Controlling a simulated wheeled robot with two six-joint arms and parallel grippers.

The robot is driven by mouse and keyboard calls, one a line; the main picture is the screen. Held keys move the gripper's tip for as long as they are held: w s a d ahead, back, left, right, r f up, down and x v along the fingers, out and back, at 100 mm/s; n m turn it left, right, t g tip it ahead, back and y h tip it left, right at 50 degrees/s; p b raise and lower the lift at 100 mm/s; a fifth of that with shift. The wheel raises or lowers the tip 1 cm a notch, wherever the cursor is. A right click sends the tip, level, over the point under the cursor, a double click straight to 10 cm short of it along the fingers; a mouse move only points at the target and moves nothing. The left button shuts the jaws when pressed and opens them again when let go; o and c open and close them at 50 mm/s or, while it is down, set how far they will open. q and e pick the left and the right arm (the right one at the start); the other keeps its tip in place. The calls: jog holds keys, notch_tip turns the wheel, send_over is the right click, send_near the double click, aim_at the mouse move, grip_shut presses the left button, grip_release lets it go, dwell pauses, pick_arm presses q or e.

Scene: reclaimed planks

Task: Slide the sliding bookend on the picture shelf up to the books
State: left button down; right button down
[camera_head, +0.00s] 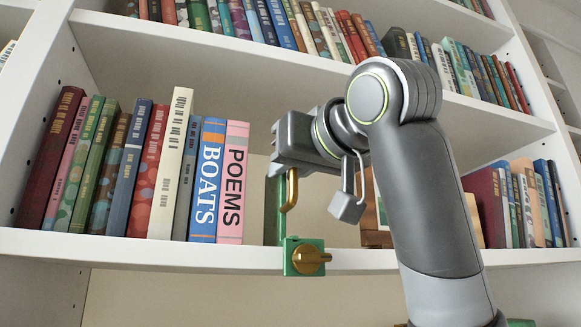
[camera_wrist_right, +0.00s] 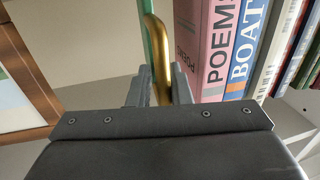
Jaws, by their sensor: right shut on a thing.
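The sliding bookend (camera_head: 272,214) is an upright green plate on the picture shelf, with a brass handle and a green block (camera_head: 304,257) with a brass knob at the shelf's front edge. The brass handle shows in the wrist view (camera_wrist_right: 158,50). My right gripper (camera_head: 287,178) is shut on the handle; its fingers (camera_wrist_right: 158,88) sit either side of it. The books stand upright in a row to the left, ending with the blue BOATS (camera_head: 208,180) and pink POEMS (camera_head: 233,183). A small gap separates POEMS from the bookend. My left gripper is not in view.
A wooden-framed picture (camera_wrist_right: 25,75) stands right of the bookend, mostly behind my right arm in the head view. More books (camera_head: 525,200) stand at the far right. A shelf full of books (camera_head: 285,25) runs above.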

jog(key=a, duration=0.1)
jog(key=s+a, duration=0.1)
jog(key=a, duration=0.1)
jog(key=c, duration=1.6)
grip_release()
jog(key=shift+d, duration=0.15)
jog(key=shift+o, duration=0.5)
jog(key=shift+w+d, duration=0.15)
jog(key=shift+d, duration=0.05)
jog(key=shift+a, duration=0.1)
jog(key=shift+b, duration=0.35)
jog(key=b+v, duration=0.8)
jog(key=v, duration=0.9)
jog(key=shift+s, duration=0.2)
